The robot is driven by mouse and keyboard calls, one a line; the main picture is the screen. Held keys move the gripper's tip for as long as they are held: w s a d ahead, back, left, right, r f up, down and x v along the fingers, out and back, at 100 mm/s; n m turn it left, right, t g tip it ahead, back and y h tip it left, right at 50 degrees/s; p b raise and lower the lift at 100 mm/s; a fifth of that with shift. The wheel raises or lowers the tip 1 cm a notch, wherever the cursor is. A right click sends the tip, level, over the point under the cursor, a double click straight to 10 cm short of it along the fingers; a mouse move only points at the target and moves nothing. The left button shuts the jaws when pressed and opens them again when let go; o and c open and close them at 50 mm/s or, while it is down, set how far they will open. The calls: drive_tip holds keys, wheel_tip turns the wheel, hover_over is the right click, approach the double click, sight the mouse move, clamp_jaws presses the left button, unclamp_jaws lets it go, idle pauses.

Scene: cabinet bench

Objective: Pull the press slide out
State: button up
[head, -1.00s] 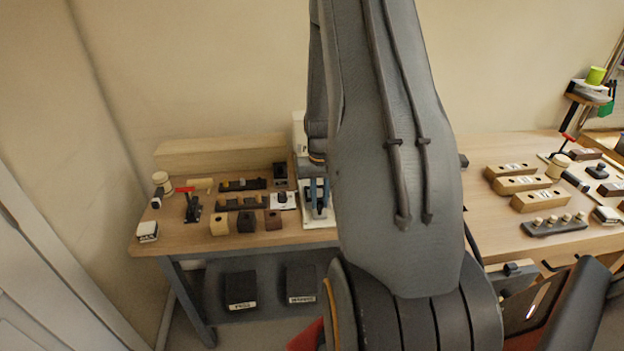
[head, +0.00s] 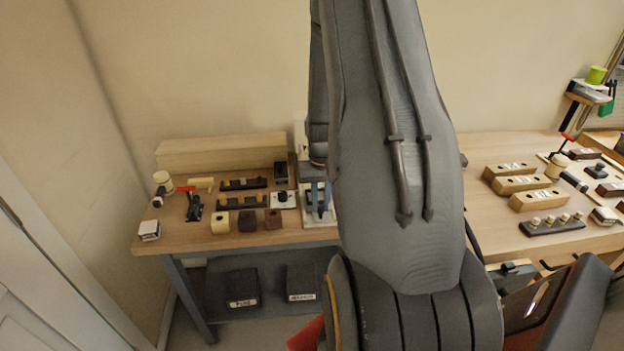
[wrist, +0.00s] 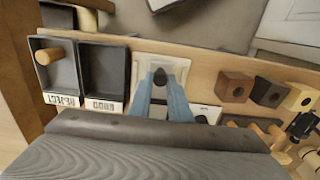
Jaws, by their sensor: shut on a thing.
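My gripper (wrist: 162,99) has two blue fingers and points at a pale plate (wrist: 177,68) on the wooden bench. The fingers are shut on a dark rounded knob (wrist: 160,77) above the plate, which looks like the press slide's handle. The slide's body cannot be made out apart from the plate.
Two dark trays with labels (wrist: 55,68) (wrist: 104,72) lie left of the plate; a wooden peg (wrist: 50,56) is in the left one. Blocks with holes (wrist: 234,86) stand to the right. A red-handled clamp (head: 193,205) and small blocks (head: 246,221) stand on the bench.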

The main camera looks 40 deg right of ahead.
drive_tip(key=o, duration=0.8)
drive_tip(key=shift+c, duration=0.2)
drive_tip(key=shift+r, duration=0.1)
drive_tip(key=shift+r+p, duration=2.4)
drive_tip(key=shift+r, duration=1.05)
drive_tip(key=shift+a, duration=0.1)
drive_tip(key=a+r+n+b, duration=0.35)
drive_tip(key=a+b, duration=0.25)
drive_tip(key=a, duration=0.9)
drive_tip(key=s+a+n+b, duration=0.1)
drive_tip(key=s+a+b, duration=0.1)
drive_tip(key=s+a, duration=0.2)
drive_tip(key=s+a+n+t+b, duration=0.1)
drive_tip(key=s+a+n+b, duration=0.1)
drive_tip(key=a, duration=0.6)
drive_tip(key=shift+s+a+r, duration=0.2)
drive_tip(key=shift+s+r, duration=0.25)
drive_tip(key=shift+s, duration=0.4)
